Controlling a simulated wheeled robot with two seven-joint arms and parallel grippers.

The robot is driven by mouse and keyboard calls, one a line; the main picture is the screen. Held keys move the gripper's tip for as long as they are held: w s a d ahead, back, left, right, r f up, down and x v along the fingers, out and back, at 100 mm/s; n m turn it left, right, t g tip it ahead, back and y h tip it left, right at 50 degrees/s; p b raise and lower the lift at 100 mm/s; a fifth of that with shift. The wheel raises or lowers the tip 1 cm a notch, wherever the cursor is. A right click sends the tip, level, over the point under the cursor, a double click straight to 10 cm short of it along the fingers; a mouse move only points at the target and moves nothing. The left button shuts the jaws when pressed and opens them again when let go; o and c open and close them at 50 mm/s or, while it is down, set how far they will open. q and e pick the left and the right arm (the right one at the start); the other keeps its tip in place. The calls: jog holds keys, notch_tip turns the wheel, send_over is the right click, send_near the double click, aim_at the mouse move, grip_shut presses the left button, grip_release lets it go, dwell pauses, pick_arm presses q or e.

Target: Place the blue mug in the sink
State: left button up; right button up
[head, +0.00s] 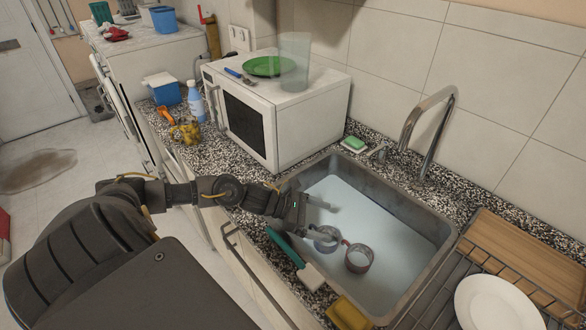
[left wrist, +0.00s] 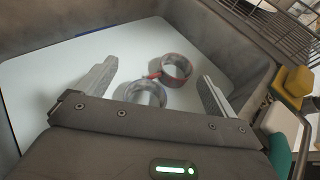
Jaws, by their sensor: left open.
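A mug with a blue-grey rim (head: 326,243) is in the sink (head: 437,222), apparently on its pale bottom. A second mug, with a red handle (head: 358,261), is close beside it on the right. My left gripper (head: 331,223) reaches over the sink's near left edge with its fingers open. One finger overlaps the blue-grey mug in the head view. In the left wrist view, my left gripper (left wrist: 158,68) has parted, empty fingers. The blue-grey mug (left wrist: 147,95) shows between them, partly hidden by the gripper body, and the red-handled mug (left wrist: 177,69) lies beyond. My right gripper is out of view.
A green-handled brush (head: 284,247) and a yellow sponge (head: 348,314) lie on the near counter edge. The faucet (head: 428,130) rises behind the sink. A dish rack with a white plate (head: 497,303) is at right. A microwave (head: 280,110) stands at left.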

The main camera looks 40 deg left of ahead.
pick_arm(q)
jog(key=b+v, duration=0.2)
jog(key=v, duration=0.9)
jog(key=shift+a, duration=0.25)
